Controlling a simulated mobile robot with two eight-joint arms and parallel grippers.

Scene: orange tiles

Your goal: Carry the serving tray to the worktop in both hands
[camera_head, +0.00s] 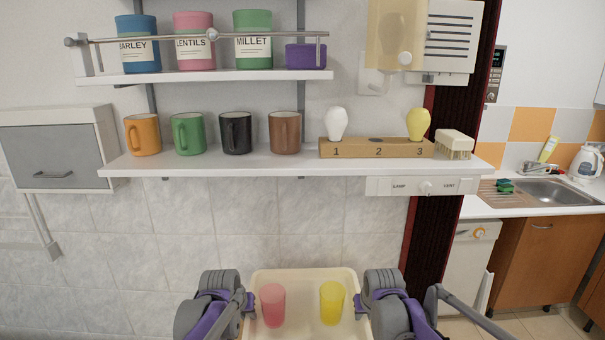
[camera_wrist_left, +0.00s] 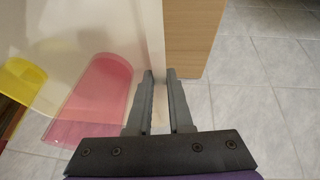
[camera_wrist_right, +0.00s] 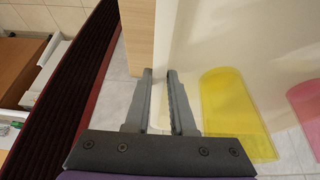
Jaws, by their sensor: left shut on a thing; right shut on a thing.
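The cream serving tray (camera_head: 303,277) is at the bottom middle of the head view. A pink cup (camera_head: 272,304) stands on its left part and a yellow cup (camera_head: 332,302) on its right part. My left gripper (camera_head: 249,304) is shut on the tray's left rim; the rim also shows between its fingers in the left wrist view (camera_wrist_left: 156,60). My right gripper (camera_head: 360,304) is shut on the tray's right rim, as the right wrist view (camera_wrist_right: 163,60) shows. The worktop (camera_head: 500,208) with the sink is at the right. The tray's near edge is out of frame.
A wall shelf (camera_head: 230,163) ahead holds several mugs, a numbered wooden block (camera_head: 376,148) and a brush (camera_head: 454,143). Jars stand on the upper shelf (camera_head: 200,76). A dark red-edged post (camera_head: 425,225) stands between the shelf and the worktop. Tiled floor shows at the lower right.

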